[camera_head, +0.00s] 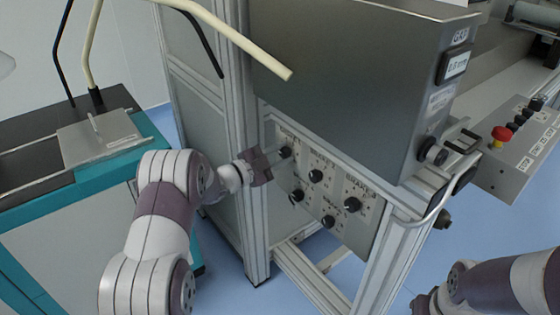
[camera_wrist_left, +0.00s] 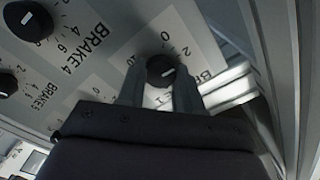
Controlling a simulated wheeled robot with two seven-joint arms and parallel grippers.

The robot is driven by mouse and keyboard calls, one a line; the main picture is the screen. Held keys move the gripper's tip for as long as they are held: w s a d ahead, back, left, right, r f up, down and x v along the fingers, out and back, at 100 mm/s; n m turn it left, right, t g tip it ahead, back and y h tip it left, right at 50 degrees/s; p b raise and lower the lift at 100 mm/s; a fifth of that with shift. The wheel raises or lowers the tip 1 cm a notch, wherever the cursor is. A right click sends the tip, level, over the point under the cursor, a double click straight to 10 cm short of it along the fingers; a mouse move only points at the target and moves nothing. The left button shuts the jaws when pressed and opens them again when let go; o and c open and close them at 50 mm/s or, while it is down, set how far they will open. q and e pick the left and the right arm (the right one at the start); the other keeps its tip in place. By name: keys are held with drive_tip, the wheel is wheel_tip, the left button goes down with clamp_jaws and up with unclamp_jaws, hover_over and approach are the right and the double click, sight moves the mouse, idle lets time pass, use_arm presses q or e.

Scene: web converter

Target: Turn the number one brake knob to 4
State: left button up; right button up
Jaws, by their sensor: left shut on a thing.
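The number one brake knob (camera_head: 285,152) is a black round knob at the upper left of the grey brake panel (camera_head: 328,186). In the left wrist view the knob (camera_wrist_left: 160,69) shows a short white pointer mark, with dial figures 2 and 0 near it. My left gripper (camera_head: 277,157) is at this knob, and its two fingers (camera_wrist_left: 160,88) are shut on it, one on each side. The knob's label is partly hidden by the fingers. My right gripper (camera_head: 424,304) is at the bottom right, far from the panel; its fingers are not clear.
Several other black knobs, such as one at the panel's lower right (camera_head: 353,204), sit close by. A metal box (camera_head: 350,80) overhangs the panel. A cream tube (camera_head: 240,40) hangs above my left arm. A teal-edged bench (camera_head: 150,135) stands left.

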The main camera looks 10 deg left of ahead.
use_arm(q)
drive_tip(key=shift+f+m+b, duration=0.3)
drive_tip(key=shift+m+b, duration=0.45)
drive_tip(key=shift+m, duration=0.25)
drive_tip(key=m+b, duration=0.7)
drive_tip(key=shift+f, duration=0.15)
drive_tip(key=shift+m+b, duration=1.4)
drive_tip(key=shift+b, duration=0.4)
drive_tip(key=shift+r, duration=0.2)
drive_tip(key=o, duration=1)
drive_tip(key=shift+o, duration=0.2)
